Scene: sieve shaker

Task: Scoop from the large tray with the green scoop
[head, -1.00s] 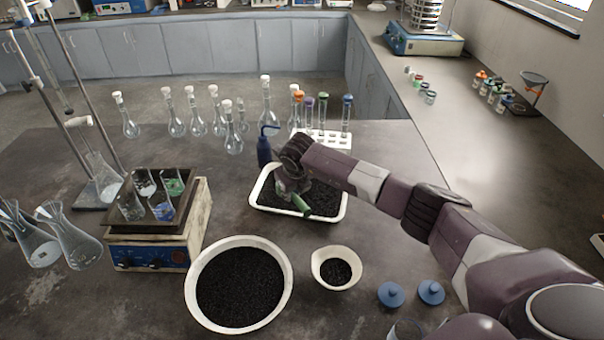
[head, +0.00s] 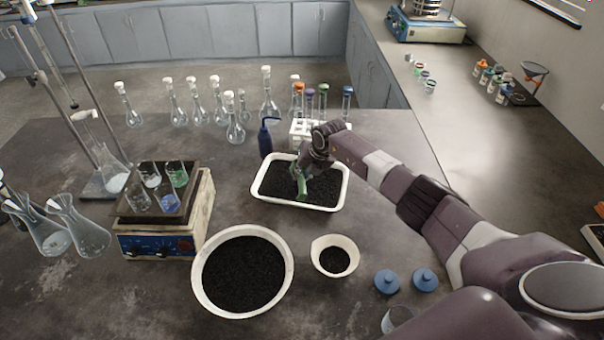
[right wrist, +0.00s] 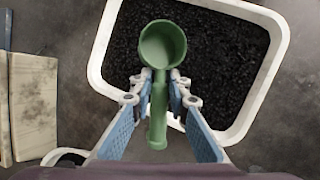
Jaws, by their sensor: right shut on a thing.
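My right gripper (head: 306,172) is shut on the handle of the green scoop (head: 302,188), over the large white tray (head: 290,204). In the right wrist view, the blue-grey fingers (right wrist: 160,80) pinch the scoop handle from both sides. The round cup of the scoop (right wrist: 163,45) faces the camera, and I see no granules inside. The cup is over the black granules (right wrist: 220,60) in the tray, and the handle crosses the near rim. I cannot tell the exact gap between cup and granules. My left gripper is out of view.
A large round bowl (head: 286,288) and a small bowl (head: 351,246), both with black granules, stand in front of the tray. A blue wash bottle (head: 265,142) and a test-tube rack (head: 300,128) stand close behind. Two blue lids (head: 387,281) lie front right. A shaker (head: 160,243) stands left.

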